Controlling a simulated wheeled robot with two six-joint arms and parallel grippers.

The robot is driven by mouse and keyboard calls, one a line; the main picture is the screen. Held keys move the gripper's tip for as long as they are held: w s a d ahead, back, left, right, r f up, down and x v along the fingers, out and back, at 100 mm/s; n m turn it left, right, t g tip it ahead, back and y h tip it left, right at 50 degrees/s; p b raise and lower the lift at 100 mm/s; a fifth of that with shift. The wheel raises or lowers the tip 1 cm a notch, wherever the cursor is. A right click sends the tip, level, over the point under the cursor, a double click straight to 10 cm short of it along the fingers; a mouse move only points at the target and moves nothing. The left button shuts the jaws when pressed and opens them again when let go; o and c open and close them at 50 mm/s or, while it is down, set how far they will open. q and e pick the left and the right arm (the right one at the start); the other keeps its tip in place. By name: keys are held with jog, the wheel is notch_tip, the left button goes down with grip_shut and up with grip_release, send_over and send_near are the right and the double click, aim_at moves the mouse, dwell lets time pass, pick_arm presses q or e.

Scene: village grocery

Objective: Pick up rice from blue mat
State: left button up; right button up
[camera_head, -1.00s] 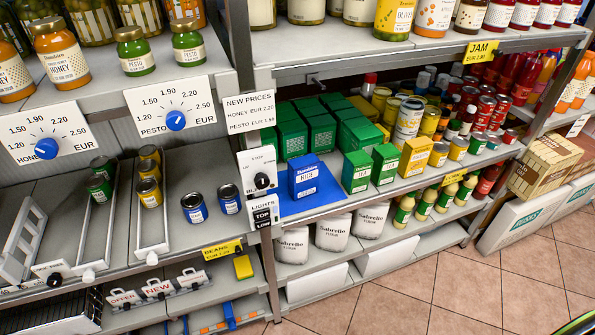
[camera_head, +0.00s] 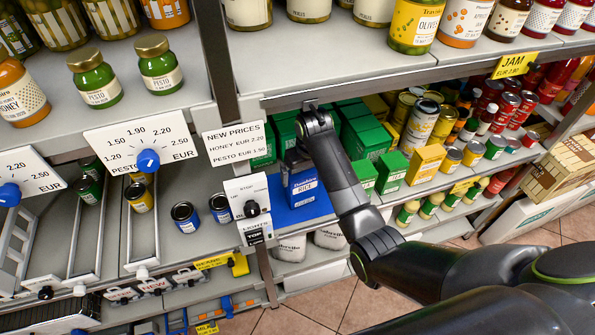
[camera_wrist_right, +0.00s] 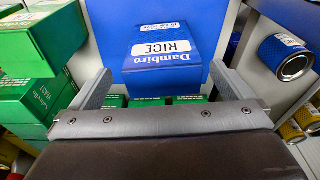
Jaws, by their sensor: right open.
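The rice (camera_head: 303,188) is a blue box with a white label, upright on the blue mat (camera_head: 312,213) on the middle shelf. My right gripper (camera_head: 298,158) is at the top of the box in the head view, partly hidden by its own wrist. In the right wrist view the open fingers (camera_wrist_right: 160,70) show on either side of the rice (camera_wrist_right: 165,42), whose label faces the camera. The blue mat (camera_wrist_right: 112,22) shows behind it. I cannot tell whether the fingers touch the box. My left gripper is not in view.
Green boxes (camera_head: 392,170) stand just right of the mat; they also show in the wrist view (camera_wrist_right: 40,45). A grey post and control panel (camera_head: 248,195) stand left of it. Blue cans (camera_head: 220,207) are farther left. An upper shelf (camera_head: 320,50) overhangs the rice.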

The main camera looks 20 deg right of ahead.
aim_at(302, 186)
jog(key=shift+w+a+r, duration=0.15)
jog(key=shift+w+r, duration=0.1)
jog(key=shift+r, duration=0.55)
jog(key=shift+w, duration=0.2)
notch_tip(302, 186, down, 2)
jog(key=shift+w+f+p, duration=0.1)
jog(key=shift+p, duration=0.2)
jog(key=shift+f, duration=0.25)
jog(key=f, duration=0.1)
jog(key=w+f+p, duration=0.1)
jog(key=f, duration=0.1)
jog(key=shift+a, duration=0.15)
jog(key=shift+w+f, duration=0.1)
jog(key=shift+f, duration=0.55)
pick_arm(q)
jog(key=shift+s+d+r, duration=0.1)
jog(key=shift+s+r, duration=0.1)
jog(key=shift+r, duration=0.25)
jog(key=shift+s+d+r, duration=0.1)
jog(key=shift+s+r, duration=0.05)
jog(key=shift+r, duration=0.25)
